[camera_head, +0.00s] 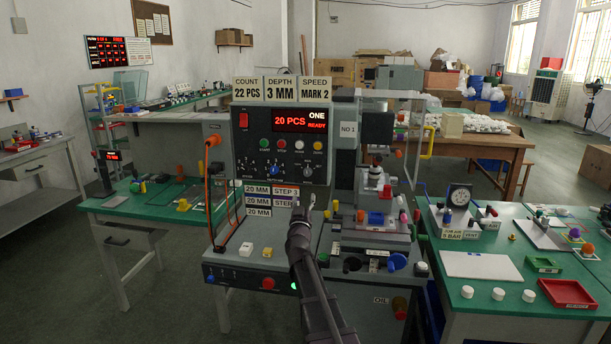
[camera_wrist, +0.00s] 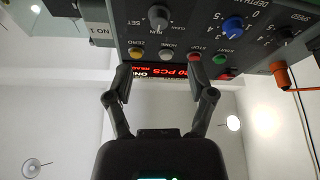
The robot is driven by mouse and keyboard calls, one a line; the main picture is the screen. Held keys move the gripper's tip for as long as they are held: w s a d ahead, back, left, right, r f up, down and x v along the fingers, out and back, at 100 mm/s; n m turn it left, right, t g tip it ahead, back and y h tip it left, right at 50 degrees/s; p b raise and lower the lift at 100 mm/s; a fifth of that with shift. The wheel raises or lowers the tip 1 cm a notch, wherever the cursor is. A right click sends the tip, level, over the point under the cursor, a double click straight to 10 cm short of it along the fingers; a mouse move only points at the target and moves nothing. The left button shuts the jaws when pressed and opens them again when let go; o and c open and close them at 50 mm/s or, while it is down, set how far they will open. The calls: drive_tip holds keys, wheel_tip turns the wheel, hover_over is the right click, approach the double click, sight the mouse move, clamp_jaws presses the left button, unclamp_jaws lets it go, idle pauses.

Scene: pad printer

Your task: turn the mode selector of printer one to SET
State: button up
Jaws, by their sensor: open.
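My gripper (camera_head: 301,205) is in front of the printer, below the selector in the head view. In the wrist view its fingers (camera_wrist: 158,76) are spread apart, empty, with the selector beyond them.
Near the selector are a blue depth knob (camera_wrist: 233,26), a red stop button (camera_wrist: 193,55), a white home button (camera_wrist: 166,53) and a yellow zero button (camera_wrist: 135,53). An orange cable (camera_head: 208,185) hangs at the printer's left. Printing parts (camera_head: 376,205) stand right of my gripper.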

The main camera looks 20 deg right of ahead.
sight(307, 174)
drive_tip(key=p+x, duration=0.4)
drive_tip(key=x, duration=0.7)
drive_tip(key=shift+w+d+r, duration=0.1)
drive_tip(key=shift+w+d, duration=0.05)
drive_tip(key=shift+c, duration=0.2)
